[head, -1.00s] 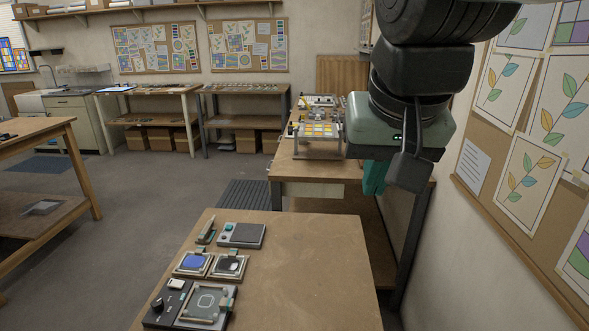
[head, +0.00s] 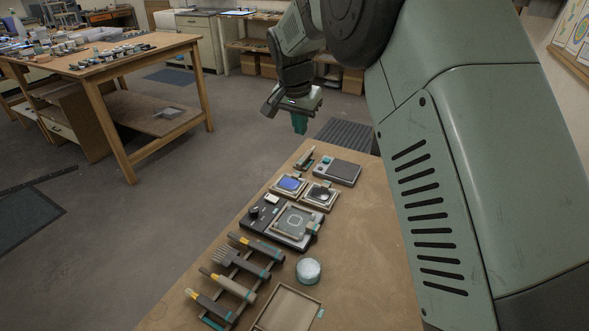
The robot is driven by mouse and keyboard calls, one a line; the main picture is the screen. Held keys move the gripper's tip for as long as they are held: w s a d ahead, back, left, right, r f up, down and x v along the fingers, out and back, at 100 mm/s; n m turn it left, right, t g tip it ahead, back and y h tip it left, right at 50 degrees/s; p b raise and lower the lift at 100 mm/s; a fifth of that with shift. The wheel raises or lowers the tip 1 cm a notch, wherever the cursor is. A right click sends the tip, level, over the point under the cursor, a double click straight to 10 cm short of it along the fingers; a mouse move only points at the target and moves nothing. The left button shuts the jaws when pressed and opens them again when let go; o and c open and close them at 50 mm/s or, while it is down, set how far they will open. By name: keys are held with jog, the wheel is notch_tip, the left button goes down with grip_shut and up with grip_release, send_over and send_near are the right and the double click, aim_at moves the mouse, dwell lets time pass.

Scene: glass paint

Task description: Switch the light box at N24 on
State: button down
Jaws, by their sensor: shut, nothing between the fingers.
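My gripper (head: 300,124), with teal fingers, is shut and empty. It hangs in the air beyond the far end of the near wooden table, apart from everything on it. No N24 label is legible, so I cannot tell for sure which unit is the light box. A dark unit with a black knob and a white switch (head: 262,210) lies on the table, with a framed grey-green panel (head: 296,222) at its right. A flat grey unit with a teal button (head: 338,171) lies at the table's far end. I cannot tell whether any light is on.
Between them lie a blue pad (head: 290,184) and a dark pad (head: 319,195) in frames. Nearer are a rack of brushes and tools (head: 235,275), a round pale-topped jar (head: 308,270) and a shallow wooden tray (head: 288,312). The table's right side (head: 375,240) is bare.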

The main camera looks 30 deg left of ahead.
send_over(267, 196)
jog(key=s+d, duration=0.1)
jog(key=s, duration=0.3)
notch_tip(267, 196, down, 12)
jog(key=shift+w+d, duration=0.2)
jog(key=x, duration=0.8)
jog(key=s+x, duration=0.1)
jog(key=x, duration=0.4)
jog(key=shift+f, duration=0.55)
jog(key=shift+a, duration=0.1)
jog(key=shift+a+f, duration=0.2)
jog(key=shift+f, duration=0.2)
jog(key=shift+d, duration=0.1)
